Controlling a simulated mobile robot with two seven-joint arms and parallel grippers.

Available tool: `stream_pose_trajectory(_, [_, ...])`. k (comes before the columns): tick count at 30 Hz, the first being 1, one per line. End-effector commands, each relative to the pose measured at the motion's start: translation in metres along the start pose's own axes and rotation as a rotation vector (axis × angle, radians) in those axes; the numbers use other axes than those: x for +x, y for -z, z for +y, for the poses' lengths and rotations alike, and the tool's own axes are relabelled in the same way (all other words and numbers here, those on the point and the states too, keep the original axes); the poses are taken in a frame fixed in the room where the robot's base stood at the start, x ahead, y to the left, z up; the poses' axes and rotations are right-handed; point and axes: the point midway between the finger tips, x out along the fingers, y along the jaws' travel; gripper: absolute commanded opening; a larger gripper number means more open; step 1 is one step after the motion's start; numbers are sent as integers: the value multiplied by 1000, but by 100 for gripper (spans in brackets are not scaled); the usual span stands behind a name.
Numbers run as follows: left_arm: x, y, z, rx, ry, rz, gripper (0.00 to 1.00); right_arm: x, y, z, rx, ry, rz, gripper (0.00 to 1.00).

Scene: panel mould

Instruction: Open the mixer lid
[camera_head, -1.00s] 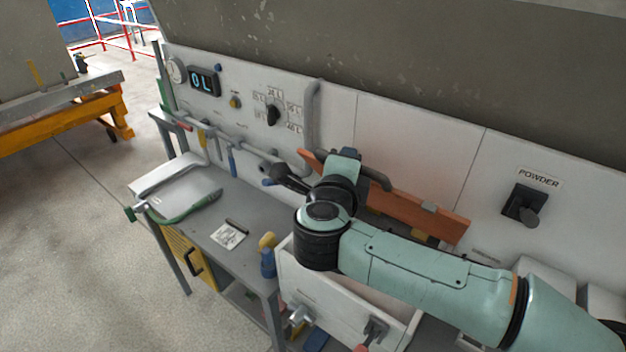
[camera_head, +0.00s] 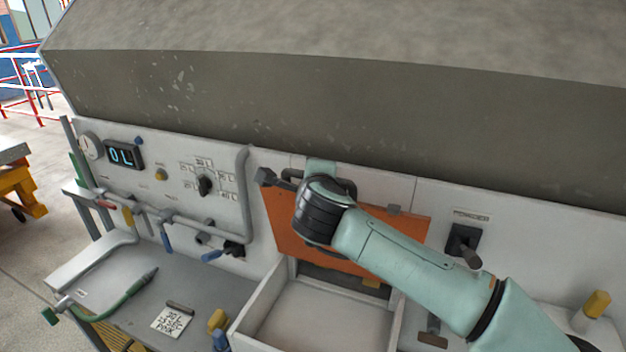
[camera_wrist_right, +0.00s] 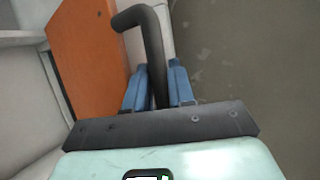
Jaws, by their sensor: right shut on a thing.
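The mixer lid (camera_head: 400,230) is an orange panel with a dark bent handle (camera_head: 349,187). It stands raised and steep at the back of the open white mixer box (camera_head: 262,296), close to the wall panel. My right arm crosses in front of it and hides its middle. In the right wrist view, my right gripper (camera_wrist_right: 157,88) has its two blue fingers on either side of the dark handle (camera_wrist_right: 152,45), shut on it. The orange lid (camera_wrist_right: 90,55) shows just left of them. My left gripper is in neither view.
Right of the lid, a black powder lever (camera_head: 465,245) sticks out of the wall panel. A dial (camera_head: 204,185) and pipes (camera_head: 246,195) are to its left. A grey table (camera_head: 205,290) holds a green hose (camera_head: 118,305) and a note (camera_head: 172,320). A large grey hood overhangs above.

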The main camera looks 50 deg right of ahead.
Motion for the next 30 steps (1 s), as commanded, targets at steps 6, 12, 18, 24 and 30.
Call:
stream_pose_trajectory(6, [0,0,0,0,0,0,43,0,-1,0,-3,1,-4,0])
stream_pose_trajectory(12, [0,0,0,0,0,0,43,0,-1,0,-2,1,-2,44])
stream_pose_trajectory(18, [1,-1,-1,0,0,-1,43,-3,0,0,-1,1,-2,44])
stream_pose_trajectory(24, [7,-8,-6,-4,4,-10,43,-29,0,2,-1,1,-5,44])
stream_pose_trajectory(30, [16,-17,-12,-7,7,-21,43,-75,0,2,-2,2,-4,44])
